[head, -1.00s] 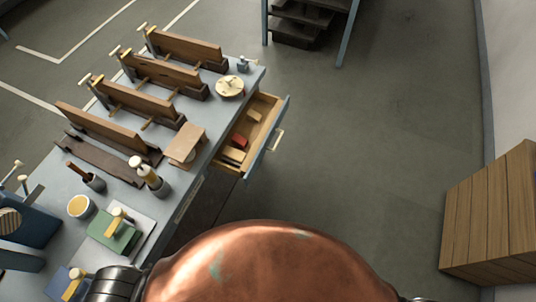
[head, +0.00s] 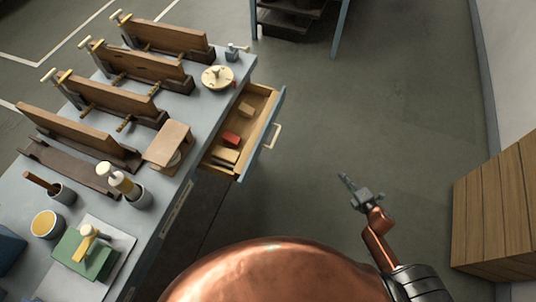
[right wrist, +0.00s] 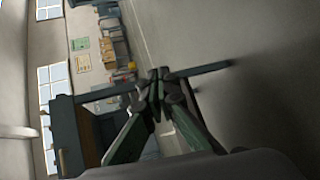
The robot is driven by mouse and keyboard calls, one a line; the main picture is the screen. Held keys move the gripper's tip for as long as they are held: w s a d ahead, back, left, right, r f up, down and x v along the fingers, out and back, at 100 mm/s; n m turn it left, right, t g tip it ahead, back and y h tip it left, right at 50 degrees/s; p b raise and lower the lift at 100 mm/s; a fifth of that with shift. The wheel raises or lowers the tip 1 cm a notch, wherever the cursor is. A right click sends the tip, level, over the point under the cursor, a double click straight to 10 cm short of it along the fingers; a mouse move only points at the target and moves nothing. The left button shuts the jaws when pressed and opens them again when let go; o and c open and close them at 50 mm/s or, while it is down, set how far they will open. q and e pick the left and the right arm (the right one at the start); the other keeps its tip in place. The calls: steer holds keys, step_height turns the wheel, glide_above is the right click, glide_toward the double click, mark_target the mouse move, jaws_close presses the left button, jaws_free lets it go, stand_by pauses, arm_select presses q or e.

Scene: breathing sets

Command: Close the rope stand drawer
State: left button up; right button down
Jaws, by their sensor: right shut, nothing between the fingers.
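The drawer (head: 273,137) stands pulled out of the right side of the grey-blue bench (head: 150,222) in the head view. Its front is blue with a pale handle (head: 273,136), and a red block and several wooden pieces lie inside. My right gripper (head: 345,181) is shut and empty, to the right of the drawer and nearer to me, apart from it over the floor. The right wrist view shows its fingers (right wrist: 158,78) together at the tips. My left gripper is not in view.
Several wooden clamped boards (head: 130,72) line the bench top, with a round pale disc (head: 217,77) near the drawer. A wooden crate (head: 495,215) stands at the right. A blue-legged rack (head: 340,25) stands at the back. The floor between drawer and crate is clear.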

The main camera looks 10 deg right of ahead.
steer(key=w+a+r+n+t+y+b, duration=0.1)
steer(key=w+a+r+n+y+b, duration=0.15)
steer(key=a+r+n, duration=0.4)
steer(key=a+r+n+g+y+b, duration=0.25)
steer(key=a+r+n+y, duration=0.45)
steer(key=r+n, duration=0.45)
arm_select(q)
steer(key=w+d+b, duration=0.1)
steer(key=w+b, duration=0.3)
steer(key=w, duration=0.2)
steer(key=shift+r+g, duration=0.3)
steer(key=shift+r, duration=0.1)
arm_select(e)
steer(key=n+g+y, duration=0.3)
steer(key=n, duration=0.4)
glide_toward(259, 151)
steer(key=shift+t, duration=0.25)
steer(key=x, duration=0.6)
steer(key=shift+a+r, duration=0.2)
steer(key=shift+a, duration=0.35)
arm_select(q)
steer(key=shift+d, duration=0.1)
